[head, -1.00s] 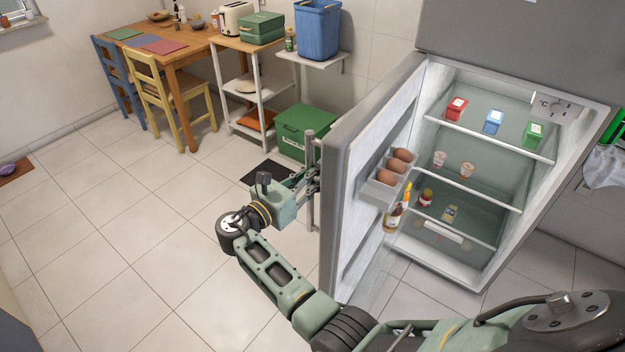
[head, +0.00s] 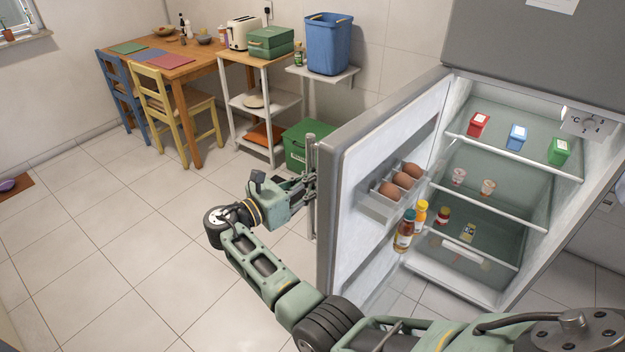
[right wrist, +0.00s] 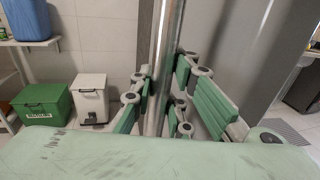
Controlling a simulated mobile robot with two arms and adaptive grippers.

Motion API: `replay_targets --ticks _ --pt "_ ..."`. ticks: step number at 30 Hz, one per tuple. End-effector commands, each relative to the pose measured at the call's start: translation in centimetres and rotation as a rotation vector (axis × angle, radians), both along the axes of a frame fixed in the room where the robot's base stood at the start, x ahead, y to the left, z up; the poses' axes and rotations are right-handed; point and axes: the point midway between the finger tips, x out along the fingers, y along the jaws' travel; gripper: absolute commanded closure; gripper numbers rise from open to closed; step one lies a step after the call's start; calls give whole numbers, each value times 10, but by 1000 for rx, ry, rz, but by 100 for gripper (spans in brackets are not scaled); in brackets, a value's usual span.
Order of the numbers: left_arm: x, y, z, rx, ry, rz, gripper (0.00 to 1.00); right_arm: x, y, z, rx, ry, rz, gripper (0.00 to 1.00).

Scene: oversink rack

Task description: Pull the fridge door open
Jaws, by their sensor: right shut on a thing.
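The fridge door (head: 345,215) stands wide open, swung out to the left of the fridge body (head: 510,190). A vertical metal bar handle (head: 311,190) runs along its outer side. My right gripper (head: 308,184) is at that handle, coming in from the left of the door. In the right wrist view the handle (right wrist: 163,70) passes between the green-padded fingers of my gripper (right wrist: 160,100), which are shut around it. The inner door shelf holds brown eggs (head: 400,180) and bottles (head: 410,228). My left gripper is not in view.
Fridge shelves hold cartons (head: 517,136), cups and jars. A white shelf unit (head: 262,105), green bin (head: 305,143) and blue bucket (head: 329,44) stand behind the door. A table (head: 180,62) with chairs is at back left.

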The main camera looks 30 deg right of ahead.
Motion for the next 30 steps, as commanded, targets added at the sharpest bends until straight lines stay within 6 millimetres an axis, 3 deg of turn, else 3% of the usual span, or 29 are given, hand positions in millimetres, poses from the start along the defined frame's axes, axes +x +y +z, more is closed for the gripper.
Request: replay_targets --ticks 2,3,10,22,30 --pt "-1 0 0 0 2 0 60 0 5 -4 10 6 7 100" --pt "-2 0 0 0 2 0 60 0 5 -4 10 6 7 84" --pt "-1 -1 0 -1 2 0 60 0 3 -2 6 2 5 64" --pt "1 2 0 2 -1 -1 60 0 2 8 3 -3 2 64" --pt "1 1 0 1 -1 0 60 0 2 57 4 -6 3 64"
